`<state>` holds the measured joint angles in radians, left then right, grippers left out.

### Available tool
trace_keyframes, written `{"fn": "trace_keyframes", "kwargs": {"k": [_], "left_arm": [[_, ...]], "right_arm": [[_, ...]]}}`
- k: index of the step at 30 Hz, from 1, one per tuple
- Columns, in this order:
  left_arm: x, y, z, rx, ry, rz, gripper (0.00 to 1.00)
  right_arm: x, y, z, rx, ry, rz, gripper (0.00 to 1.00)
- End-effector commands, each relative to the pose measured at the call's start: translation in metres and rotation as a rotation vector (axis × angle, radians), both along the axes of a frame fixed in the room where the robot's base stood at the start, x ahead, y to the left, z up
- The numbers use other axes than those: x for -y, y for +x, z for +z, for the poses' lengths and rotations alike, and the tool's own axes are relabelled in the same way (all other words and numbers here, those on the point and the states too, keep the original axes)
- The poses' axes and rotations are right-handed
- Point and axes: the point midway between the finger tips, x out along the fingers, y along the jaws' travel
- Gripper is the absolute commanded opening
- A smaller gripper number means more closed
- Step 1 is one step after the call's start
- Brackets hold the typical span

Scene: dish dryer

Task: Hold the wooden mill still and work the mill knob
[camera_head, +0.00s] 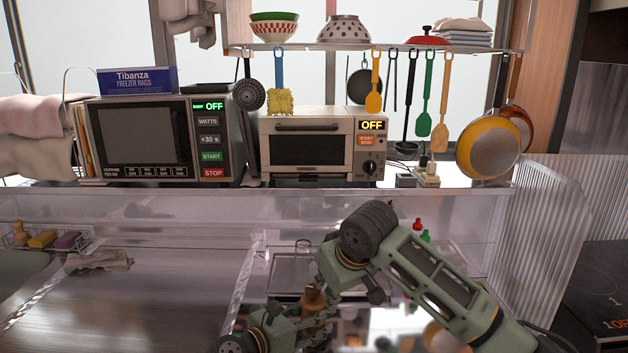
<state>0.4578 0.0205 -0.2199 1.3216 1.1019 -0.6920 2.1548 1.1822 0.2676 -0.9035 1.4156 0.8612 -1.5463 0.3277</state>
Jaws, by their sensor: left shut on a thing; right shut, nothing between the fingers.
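The wooden mill (313,300) is a small brown shape at the bottom centre, largely hidden by my two grippers. My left gripper (310,324), the lower one, is shut on it from the left. My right gripper (325,285) comes in from the right above it. It is shut with nothing between its fingers, close to the top of the mill. The mill knob cannot be made out clearly, and I cannot tell whether the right fingertips touch it.
A microwave (140,138) and a toaster oven (318,160) stand on the raised shelf behind. Utensils and pans (488,148) hang above. Red-topped and green-topped items (421,231) lie beyond my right arm.

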Motion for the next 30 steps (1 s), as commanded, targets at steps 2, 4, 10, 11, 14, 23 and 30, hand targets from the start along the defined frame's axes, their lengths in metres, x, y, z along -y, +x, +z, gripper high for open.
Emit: {"fn": "trace_keyframes", "kwargs": {"k": [2,4,10,11,14,23,30], "left_arm": [[-0.0003,-0.0006,-0.0026,-0.004,0.002,-0.001,0.00],[-0.0003,-0.0006,-0.0027,-0.004,0.003,-0.001,0.00],[-0.0002,-0.0008,-0.0030,-0.004,0.003,-0.001,0.00],[-0.0002,-0.0008,-0.0031,-0.004,0.003,-0.001,0.00],[-0.0003,-0.0008,-0.0033,-0.005,0.003,-0.001,0.00],[-0.0001,-0.0009,-0.0036,-0.006,0.003,-0.002,0.00],[-0.0001,-0.0011,-0.0039,-0.007,0.003,-0.002,0.00]], "right_arm": [[0.0002,0.0001,-0.0024,0.000,0.000,0.000,0.00],[0.0002,0.0002,-0.0029,0.001,0.000,0.000,0.00],[0.0002,0.0002,-0.0028,0.001,0.000,0.000,0.00],[0.0003,0.0003,-0.0028,0.001,0.000,0.000,0.00],[0.0000,0.0004,-0.0027,0.001,0.000,0.000,0.00],[-0.0026,0.0023,-0.0024,0.002,0.000,0.000,0.00],[-0.0048,0.0041,-0.0025,0.002,0.000,0.000,0.00]]}}
